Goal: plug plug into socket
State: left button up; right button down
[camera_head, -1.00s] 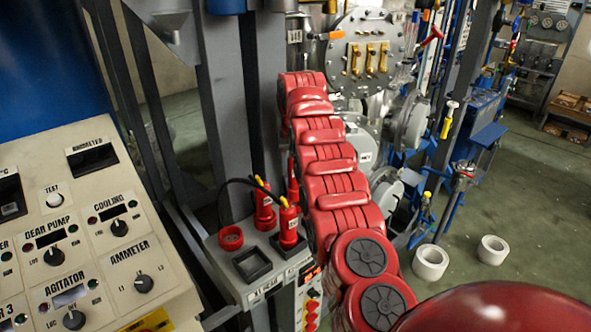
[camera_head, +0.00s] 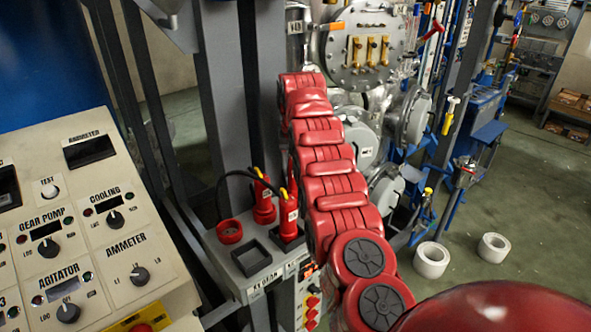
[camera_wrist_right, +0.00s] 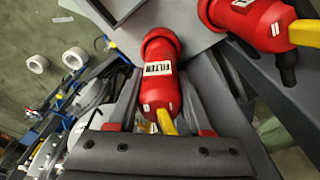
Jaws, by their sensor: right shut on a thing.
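A red plug (camera_wrist_right: 158,88) with a white FILTER label and a yellow cable end sits between the fingers of my right gripper (camera_wrist_right: 163,100), which is shut on it. A second red plug (camera_wrist_right: 252,22) is at the upper right of the wrist view. In the head view two red plugs stand upright on the grey box, one further back (camera_head: 263,203) and one nearer (camera_head: 288,213), above a black square socket (camera_head: 291,242). I cannot tell whether the nearer one is fully seated. My right gripper is mostly hidden behind my red arm there. My left gripper is out of view.
A red round socket (camera_head: 229,231) and an empty black square socket (camera_head: 252,258) are on the box top. A control panel (camera_head: 90,230) stands at left, a grey post (camera_head: 222,90) behind. Two white rolls (camera_head: 432,260) lie on the floor at right.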

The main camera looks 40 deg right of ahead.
jog(key=shift+f+b, duration=0.6)
jog(key=shift+f, duration=0.1)
jog(key=shift+c, duration=1.2)
grip_release()
jog(key=shift+r, duration=0.1)
jog(key=r+p, duration=0.2)
jog(key=r, duration=0.2)
jog(key=r+p, duration=0.2)
jog(key=r, duration=0.2)
jog(key=s+a+r+p, duration=0.1)
jog(key=r+p, duration=0.1)
jog(key=r, duration=0.2)
jog(key=shift+s+p, duration=0.1)
jog(key=shift+p, duration=0.2)
jog(key=shift+d+f, duration=0.1)
